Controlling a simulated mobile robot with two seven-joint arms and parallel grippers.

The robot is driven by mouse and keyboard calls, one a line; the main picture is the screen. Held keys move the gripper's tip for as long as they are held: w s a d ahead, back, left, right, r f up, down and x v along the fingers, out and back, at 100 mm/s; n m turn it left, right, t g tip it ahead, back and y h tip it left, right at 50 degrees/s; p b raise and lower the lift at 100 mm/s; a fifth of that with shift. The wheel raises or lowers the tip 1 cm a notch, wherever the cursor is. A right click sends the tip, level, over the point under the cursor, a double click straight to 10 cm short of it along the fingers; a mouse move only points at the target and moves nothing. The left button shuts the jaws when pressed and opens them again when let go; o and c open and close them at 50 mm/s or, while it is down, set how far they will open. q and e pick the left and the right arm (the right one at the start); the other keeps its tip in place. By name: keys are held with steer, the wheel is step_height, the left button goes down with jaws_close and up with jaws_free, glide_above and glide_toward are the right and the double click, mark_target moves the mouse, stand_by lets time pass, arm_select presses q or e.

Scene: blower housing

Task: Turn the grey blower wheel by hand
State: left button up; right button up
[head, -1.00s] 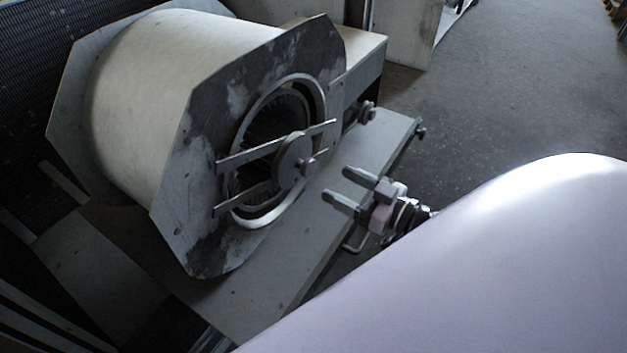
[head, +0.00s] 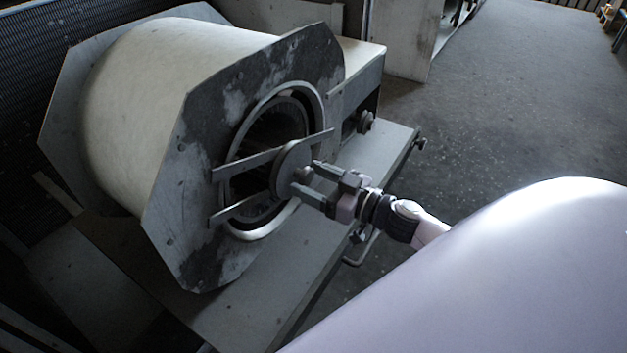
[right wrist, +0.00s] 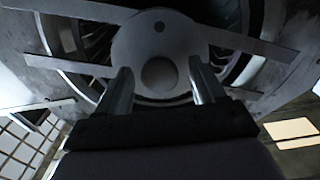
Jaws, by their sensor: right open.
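The blower housing (head: 170,75) is a pale drum between dark octagonal end plates. Its round opening faces the right arm, and two flat bars (head: 240,163) cross it. The grey blower wheel (head: 262,203) shows its vanes inside the opening; much of it is hidden. A grey hub disc with a round knob sits in the middle, and the disc (right wrist: 135,45) and knob (right wrist: 159,73) also show in the right wrist view. My right gripper (head: 305,180) is open, pointed at the hub, with its fingers on either side of the knob. Contact cannot be told. My left gripper is not in view.
The housing stands on a flat base plate (head: 240,310). A small knob (head: 366,121) sticks out beside the opening, and a bent handle (head: 362,250) is at the base's edge. The dark floor (head: 500,110) at the right is clear.

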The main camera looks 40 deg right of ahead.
steer(key=shift+c, duration=0.4)
jaws_close()
steer(key=shift+p, duration=0.35)
